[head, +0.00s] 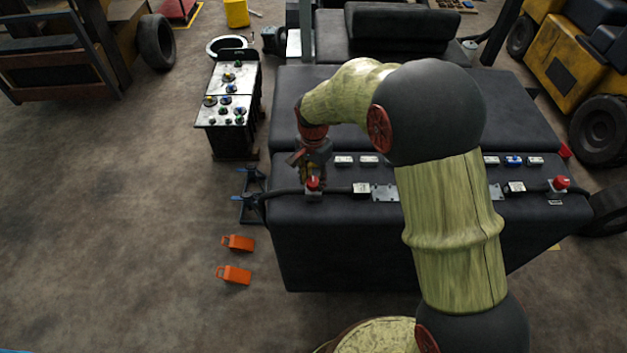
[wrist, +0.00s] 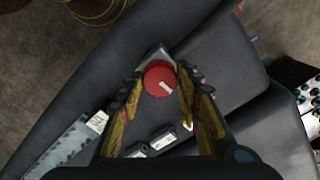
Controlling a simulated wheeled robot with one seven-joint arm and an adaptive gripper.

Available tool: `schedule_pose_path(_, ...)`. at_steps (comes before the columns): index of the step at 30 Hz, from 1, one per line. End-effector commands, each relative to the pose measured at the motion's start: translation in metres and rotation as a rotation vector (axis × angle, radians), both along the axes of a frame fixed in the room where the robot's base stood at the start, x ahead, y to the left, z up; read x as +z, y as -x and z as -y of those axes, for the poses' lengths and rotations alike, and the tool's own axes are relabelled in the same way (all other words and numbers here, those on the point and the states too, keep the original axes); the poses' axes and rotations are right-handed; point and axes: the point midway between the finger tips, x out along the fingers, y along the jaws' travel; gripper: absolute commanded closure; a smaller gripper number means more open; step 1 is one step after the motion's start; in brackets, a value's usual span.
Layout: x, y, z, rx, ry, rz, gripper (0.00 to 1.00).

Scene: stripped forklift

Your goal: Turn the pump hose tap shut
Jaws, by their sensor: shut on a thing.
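A round red tap knob (head: 313,183) sits on a grey bracket near the left end of the black machine's front edge, on a dark hose line. In the wrist view the red knob (wrist: 157,75) shows a short white mark pointing to its lower right. My gripper (head: 311,171) points down over it, and its yellow, worn fingers stand on both sides of the knob, shut on it. The fingers partly cover the knob in the head view. A second red knob (head: 561,182) sits at the right end of the same edge.
Small labelled switches (head: 514,160) and a metal plate (head: 384,192) line the machine's top. A control table (head: 232,137) with coloured knobs stands to the left. Blue-handled fittings (head: 252,198) are beside the left end. Two orange blocks (head: 234,275) lie on otherwise open floor.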

Motion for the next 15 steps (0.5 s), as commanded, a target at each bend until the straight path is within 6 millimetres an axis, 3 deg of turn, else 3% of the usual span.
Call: schedule_pose_path(15,0.0002,-0.0004,-0.0003,-0.115,-0.001,0.001,0.91)
